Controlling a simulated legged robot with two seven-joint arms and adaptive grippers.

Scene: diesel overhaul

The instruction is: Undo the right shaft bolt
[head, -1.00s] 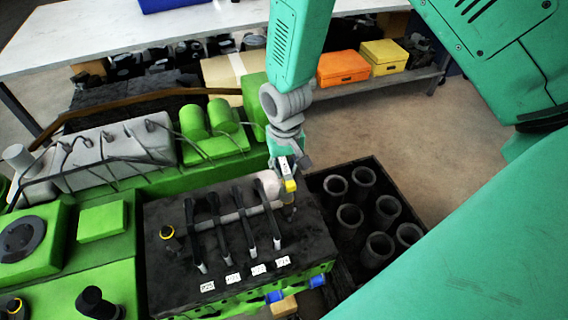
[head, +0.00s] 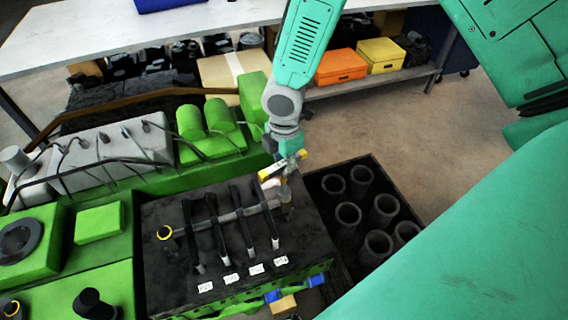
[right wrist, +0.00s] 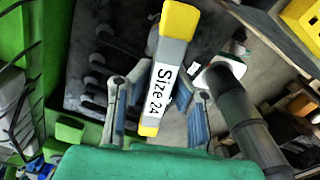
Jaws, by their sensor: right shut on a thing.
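My right gripper (head: 284,170) is above the right end of the rocker shaft (head: 232,215), on the dark cylinder head (head: 220,268). It is shut on a grey tool with yellow ends (head: 268,174), labelled "Size 24" in the right wrist view (right wrist: 163,82). There the fingers (right wrist: 160,105) stand on both sides of the tool. A stem reaches down from the tool at the shaft's right end. The right shaft bolt is hidden there, and I cannot tell whether the tool sits on it. My left gripper is out of view.
A dark crate (head: 313,185) with several grey cylinder sleeves stands close on the right. The green engine (head: 105,270) lies left. Several black rocker arms (head: 243,230) cross the shaft. A workbench (head: 120,40) and orange (head: 341,65) and yellow boxes (head: 381,55) are behind.

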